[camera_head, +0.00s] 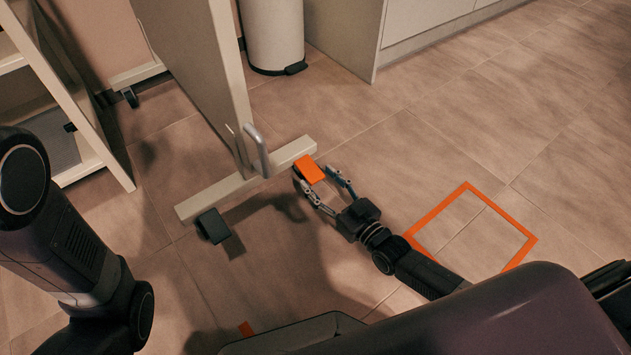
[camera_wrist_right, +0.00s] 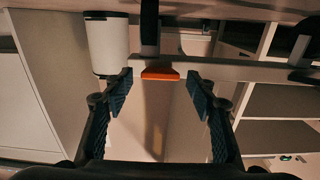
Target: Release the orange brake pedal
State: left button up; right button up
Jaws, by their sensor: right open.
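The orange brake pedal (camera_head: 310,169) sits at the near side of the right end of the beige foot bar (camera_head: 218,194), low over the floor. My right gripper (camera_head: 319,183) is open, its fingers pointing at the pedal. In the right wrist view the orange pedal (camera_wrist_right: 160,74) shows between the spread fingertips of the right gripper (camera_wrist_right: 160,84), with a gap on each side. I cannot tell whether a finger touches it. My left arm comes in at the left; its gripper is out of view.
A tall beige panel (camera_head: 198,70) with a grey handle (camera_head: 258,150) rises from the foot bar. A caster (camera_head: 212,226) is at the bar's left end. An orange floor outline (camera_head: 427,219) lies right of my right arm. A white bin (camera_head: 273,35) stands behind. Floor at right is clear.

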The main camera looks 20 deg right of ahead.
aim_at(309, 170)
jog(key=shift+b+x, duration=0.4)
jog(key=shift+x, duration=0.75)
grip_shut()
